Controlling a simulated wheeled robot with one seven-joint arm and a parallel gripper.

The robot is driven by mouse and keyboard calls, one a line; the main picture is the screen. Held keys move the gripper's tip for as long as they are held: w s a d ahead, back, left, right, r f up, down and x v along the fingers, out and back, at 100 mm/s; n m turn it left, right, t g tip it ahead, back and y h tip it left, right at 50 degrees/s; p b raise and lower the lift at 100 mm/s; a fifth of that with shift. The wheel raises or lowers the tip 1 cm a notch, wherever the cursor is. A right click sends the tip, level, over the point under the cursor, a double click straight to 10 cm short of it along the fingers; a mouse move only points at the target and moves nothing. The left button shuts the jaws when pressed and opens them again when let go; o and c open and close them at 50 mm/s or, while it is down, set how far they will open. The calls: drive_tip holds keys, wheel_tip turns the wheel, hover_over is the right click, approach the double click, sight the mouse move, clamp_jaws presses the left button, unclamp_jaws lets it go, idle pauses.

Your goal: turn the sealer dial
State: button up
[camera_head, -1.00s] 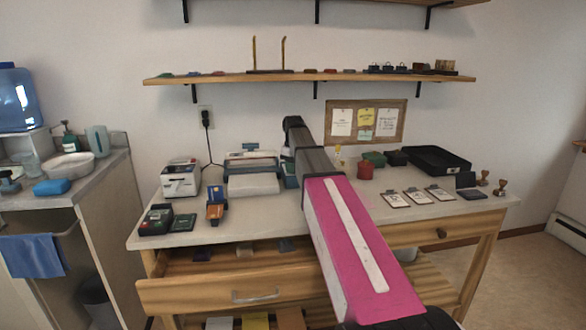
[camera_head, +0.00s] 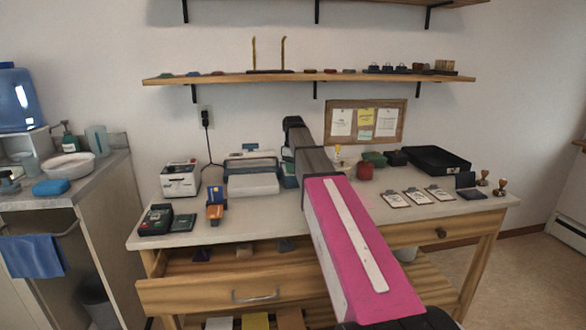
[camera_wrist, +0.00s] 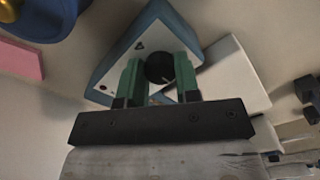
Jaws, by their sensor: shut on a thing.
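The sealer (camera_head: 252,183) is a white machine with blue-teal trim at the back of the table, left of my arm in the head view. In the wrist view its white end panel (camera_wrist: 124,62) has a blue border and a round black dial (camera_wrist: 158,66) with a thin pale pointer line. My gripper (camera_wrist: 159,74) has green fingers, one on each side of the dial, shut on it. In the head view my arm hides the dial and the fingers.
A white machine (camera_head: 181,180) stands left of the sealer, with a dark card terminal (camera_head: 156,220) in front. A black tray (camera_head: 436,160) and several clipboards (camera_head: 416,197) lie right of my arm. The drawer (camera_head: 222,288) below is open.

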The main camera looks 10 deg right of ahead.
drive_tip(key=o, duration=0.9)
wheel_tip(320, 180, up, 11)
drive_tip(key=shift+f, duration=0.1)
drive_tip(key=shift+s, duration=0.1)
